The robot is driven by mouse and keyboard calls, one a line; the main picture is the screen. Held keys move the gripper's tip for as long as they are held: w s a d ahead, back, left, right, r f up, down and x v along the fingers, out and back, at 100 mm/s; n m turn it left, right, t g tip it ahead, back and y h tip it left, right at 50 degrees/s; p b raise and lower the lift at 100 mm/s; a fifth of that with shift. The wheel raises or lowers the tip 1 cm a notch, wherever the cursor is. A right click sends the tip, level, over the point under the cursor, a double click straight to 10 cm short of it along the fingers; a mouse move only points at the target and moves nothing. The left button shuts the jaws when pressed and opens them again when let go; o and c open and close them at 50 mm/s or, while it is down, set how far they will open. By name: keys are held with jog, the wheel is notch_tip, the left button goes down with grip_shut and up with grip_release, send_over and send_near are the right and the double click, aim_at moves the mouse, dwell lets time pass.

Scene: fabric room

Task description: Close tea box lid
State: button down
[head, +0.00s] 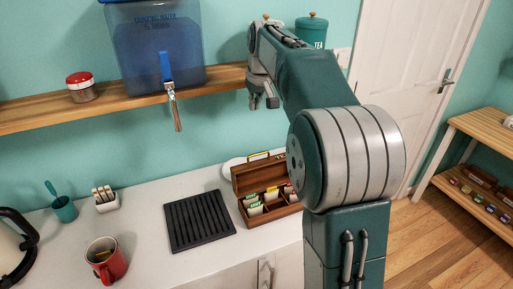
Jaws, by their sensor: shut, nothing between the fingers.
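The wooden tea box (281,212) stands on the white counter, partly hidden on its right by my arm. Its lid (257,174) is open and tilted up at the back. Several tea packets show in the compartments. My gripper (263,102) is up at the level of the wooden shelf, well above the box and apart from it. It is shut and empty.
A black ribbed mat (199,221) lies left of the box. A red mug (106,260), a teal cup (64,208) and a white rack (105,200) stand further left. The shelf (41,113) holds a blue water dispenser (150,45) with a tap near my gripper.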

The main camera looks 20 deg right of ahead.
jog(key=s+x, duration=0.1)
jog(key=x, duration=0.7)
jog(key=s+f+x, duration=0.1)
jog(key=s+x, duration=0.1)
jog(key=x, duration=0.5)
jog(key=shift+d+f, duration=0.45)
jog(key=shift+f, duration=0.05)
